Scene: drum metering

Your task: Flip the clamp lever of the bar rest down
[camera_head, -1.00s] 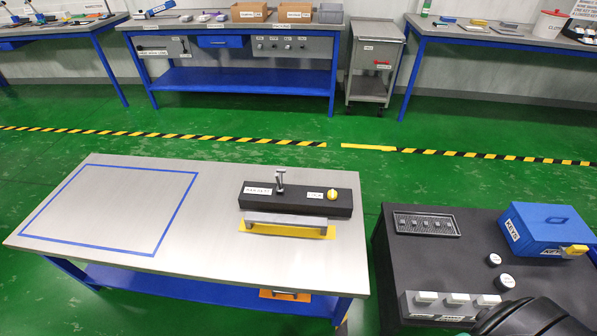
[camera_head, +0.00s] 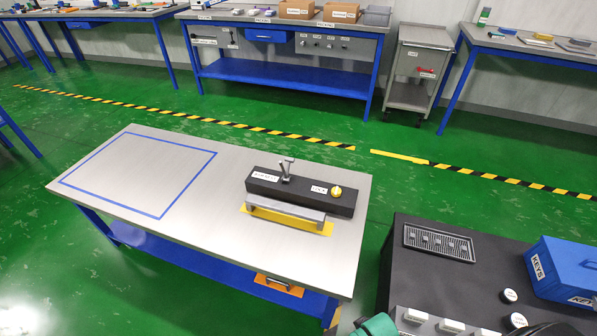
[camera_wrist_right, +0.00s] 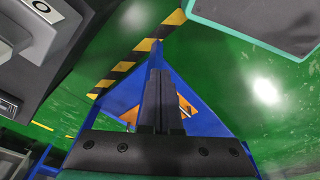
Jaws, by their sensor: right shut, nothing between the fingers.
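The bar rest is a long black block (camera_head: 300,192) on the grey workbench, with two white labels on it. Its clamp lever, a small silver T-shaped handle (camera_head: 287,168), stands up from the block left of its middle. A yellow knob (camera_head: 336,191) sits near the block's right end. A grey bar (camera_head: 286,209) runs along the block's front, over a yellow strip. My right gripper (camera_wrist_right: 157,72) is shut and empty in the right wrist view, above the floor and a blue frame, away from the lever. The lever does not show in that view. My left gripper is not in view.
A blue-outlined area (camera_head: 140,175) on the workbench's left is empty. A black console (camera_head: 470,270) with buttons and a blue key box (camera_head: 562,270) stands at the right, across a gap. Green floor and striped tape (camera_head: 270,136) lie behind the workbench.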

